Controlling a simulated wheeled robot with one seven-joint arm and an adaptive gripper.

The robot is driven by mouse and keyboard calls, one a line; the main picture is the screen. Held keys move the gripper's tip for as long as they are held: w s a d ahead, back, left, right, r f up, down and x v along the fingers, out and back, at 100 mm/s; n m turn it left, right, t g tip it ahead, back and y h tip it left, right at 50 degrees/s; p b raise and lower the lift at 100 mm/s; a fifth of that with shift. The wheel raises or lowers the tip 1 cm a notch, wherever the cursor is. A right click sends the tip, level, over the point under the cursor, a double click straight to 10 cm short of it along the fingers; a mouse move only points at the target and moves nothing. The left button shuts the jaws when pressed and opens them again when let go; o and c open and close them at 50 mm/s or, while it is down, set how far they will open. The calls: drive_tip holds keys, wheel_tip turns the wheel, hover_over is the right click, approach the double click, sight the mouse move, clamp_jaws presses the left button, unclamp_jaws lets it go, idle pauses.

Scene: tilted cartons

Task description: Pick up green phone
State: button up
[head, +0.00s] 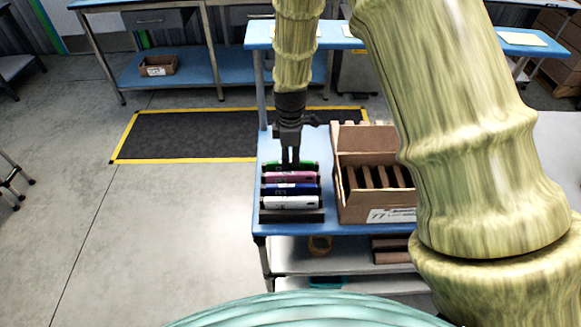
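The green phone (309,164) is the rearmost in a row of phones in a black rack (291,217) on the blue table.
A cardboard carton (347,211) with inner dividers stands tilted just right of the rack. My own arm covers the table's right side. A blue workbench (215,76) with a small box (159,66) is behind.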

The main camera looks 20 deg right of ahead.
sight(290, 169)
drive_tip(key=shift+f+p, duration=0.3)
drive_tip(key=shift+f, duration=1.1)
clamp_jaws()
drive_tip(key=shift+r, duration=0.1)
